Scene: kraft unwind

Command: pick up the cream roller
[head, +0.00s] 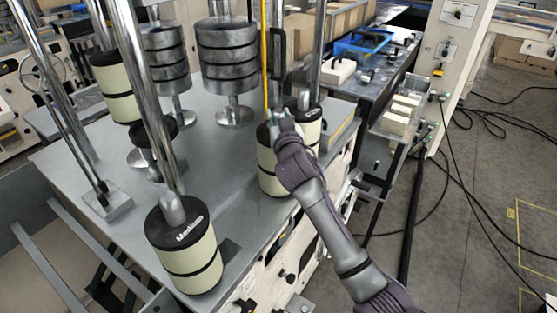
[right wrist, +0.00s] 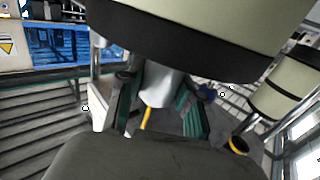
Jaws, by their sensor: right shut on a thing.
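A cream roller (head: 268,172) with black end bands stands near the right edge of the grey metal table (head: 115,205), partly hidden by my right arm. My right gripper (head: 275,122) is at its top end. In the right wrist view the roller's cream body and black band (right wrist: 190,40) fill the top. Its metal neck (right wrist: 160,88) is between the teal-padded fingers of the right gripper (right wrist: 160,108), which is shut on it. I cannot tell whether the roller touches the table. My left gripper is not in view.
Another cream roller (head: 186,258) stands at the table's front; one more (head: 117,90) is at the back left. Dark grey banded cylinders (head: 227,57) stand behind. Chrome posts and a yellow pole (head: 264,60) rise close to my right gripper. Floor is open at right, with cables.

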